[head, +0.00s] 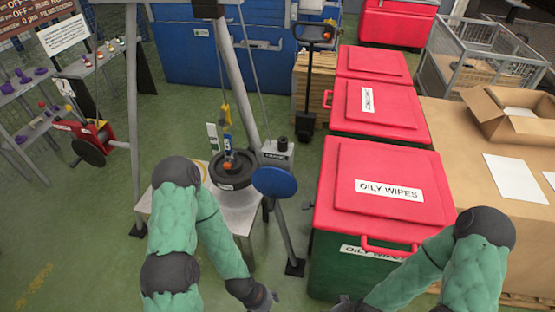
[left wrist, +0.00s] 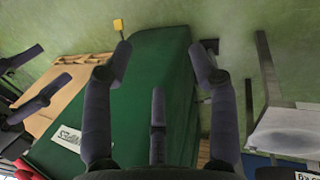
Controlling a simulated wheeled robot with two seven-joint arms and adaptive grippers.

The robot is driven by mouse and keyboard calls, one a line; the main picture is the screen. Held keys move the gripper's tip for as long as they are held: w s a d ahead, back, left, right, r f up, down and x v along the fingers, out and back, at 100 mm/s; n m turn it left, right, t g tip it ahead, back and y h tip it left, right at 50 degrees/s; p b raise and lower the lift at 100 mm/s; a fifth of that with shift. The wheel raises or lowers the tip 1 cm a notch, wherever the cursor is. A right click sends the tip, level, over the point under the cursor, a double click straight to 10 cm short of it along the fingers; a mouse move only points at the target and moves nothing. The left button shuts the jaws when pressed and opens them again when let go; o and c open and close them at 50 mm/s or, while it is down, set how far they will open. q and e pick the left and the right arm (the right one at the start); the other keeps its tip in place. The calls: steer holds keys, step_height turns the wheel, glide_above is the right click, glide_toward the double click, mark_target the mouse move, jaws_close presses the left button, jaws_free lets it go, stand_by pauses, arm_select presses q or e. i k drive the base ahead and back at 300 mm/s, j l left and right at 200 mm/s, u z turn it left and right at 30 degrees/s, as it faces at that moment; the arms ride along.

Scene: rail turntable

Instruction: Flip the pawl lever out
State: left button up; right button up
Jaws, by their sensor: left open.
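I cannot pick out the pawl lever for certain in either view. A tripod hoist (head: 231,60) stands at the centre of the head view, with a blue and yellow hook block (head: 227,125) over a dark round weight (head: 232,170) on a metal table (head: 222,207). A blue disc (head: 274,181) shows beside the table. My left gripper (head: 266,298) is low in front of the table, touching nothing visible. Its fingers are spread and empty in the left wrist view (left wrist: 160,62). My right gripper (head: 345,303) is at the bottom edge, mostly cut off.
Red-lidded green bins (head: 385,190) stand right of the tripod, the nearest close to my grippers. A table with an open cardboard box (head: 515,115) is at far right. A red winch-like unit (head: 88,140) is at left. The green floor at lower left is clear.

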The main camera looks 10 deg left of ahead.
mark_target(68, 108)
steer(key=u, duration=1.9)
steer(key=i+j+u, duration=0.15)
steer(key=i, duration=0.35)
steer(key=i+u, duration=0.15)
steer(key=i, duration=0.3)
steer(key=i+l+u, duration=0.15)
steer(key=i, duration=0.35)
steer(key=i+u, duration=0.15)
steer(key=i, duration=0.35)
steer(key=i+l+u, duration=0.2)
steer(key=i, duration=0.3)
steer(key=i+l+u, duration=0.15)
steer(key=i, duration=0.3)
